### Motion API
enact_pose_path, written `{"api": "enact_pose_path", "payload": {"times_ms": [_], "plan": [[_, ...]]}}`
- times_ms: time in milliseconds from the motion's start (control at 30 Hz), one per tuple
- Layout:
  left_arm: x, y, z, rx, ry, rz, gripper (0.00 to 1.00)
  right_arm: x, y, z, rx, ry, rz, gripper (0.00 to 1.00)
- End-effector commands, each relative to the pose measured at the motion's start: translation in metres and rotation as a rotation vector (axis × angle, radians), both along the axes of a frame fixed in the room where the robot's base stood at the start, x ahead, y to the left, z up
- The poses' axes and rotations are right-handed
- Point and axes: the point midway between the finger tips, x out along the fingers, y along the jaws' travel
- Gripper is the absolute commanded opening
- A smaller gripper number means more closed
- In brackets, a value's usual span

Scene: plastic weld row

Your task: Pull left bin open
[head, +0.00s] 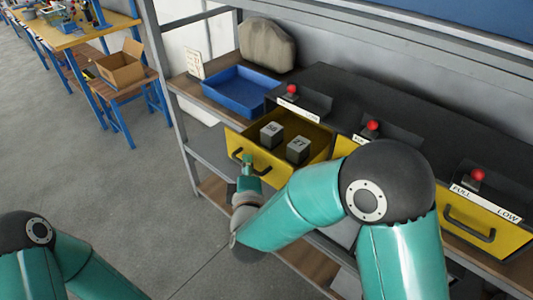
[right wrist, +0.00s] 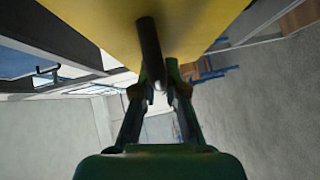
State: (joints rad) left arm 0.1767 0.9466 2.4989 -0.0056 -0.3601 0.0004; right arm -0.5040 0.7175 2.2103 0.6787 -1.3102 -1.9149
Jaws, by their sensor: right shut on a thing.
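The left bin (head: 236,146) is a yellow drawer in a dark cabinet, and it stands pulled out. Two grey blocks, one (head: 272,134) and another marked 27 (head: 298,149), lie inside it. Its dark handle (head: 262,168) is on the front. My right gripper (head: 248,160) is at this handle and shut on it. In the right wrist view the gripper (right wrist: 158,84) has its fingers around the dark handle bar (right wrist: 149,45), under the yellow front (right wrist: 210,25). My left arm shows at the lower left, but its gripper is out of view.
A middle bin (head: 343,148) is mostly hidden behind my right arm. The right bin (head: 480,228) is shut. Red knobs (head: 373,125) stand above the bins. A blue tray (head: 238,90) sits on the shelf to the left. Grey floor (head: 130,190) is open in front.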

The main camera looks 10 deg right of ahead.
Motion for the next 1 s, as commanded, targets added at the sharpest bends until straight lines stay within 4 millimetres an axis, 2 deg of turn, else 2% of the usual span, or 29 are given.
{"api": "enact_pose_path", "payload": {"times_ms": [33, 200, 633, 667, 800, 1000], "plan": [[0.000, 0.000, -0.001, 0.000, 0.000, 0.000, 0.40, -0.005, 0.008, -0.003, -0.003, 0.007, 0.010, 0.00], [0.000, 0.000, -0.001, 0.000, 0.000, 0.000, 0.40, -0.013, 0.017, -0.003, -0.003, 0.008, 0.005, 0.00], [0.000, 0.000, -0.001, 0.000, 0.000, 0.000, 0.40, -0.015, 0.018, -0.003, -0.001, 0.007, 0.000, 0.00], [0.000, 0.000, -0.001, 0.000, 0.000, 0.000, 0.40, -0.015, 0.018, -0.003, -0.001, 0.007, 0.000, 0.16], [0.000, 0.000, -0.001, 0.000, 0.000, 0.000, 0.40, -0.015, 0.017, -0.002, -0.001, 0.005, -0.001, 0.37], [0.000, 0.000, -0.001, 0.000, 0.000, 0.000, 0.40, -0.015, 0.017, -0.001, 0.000, 0.002, -0.003, 0.37]]}}
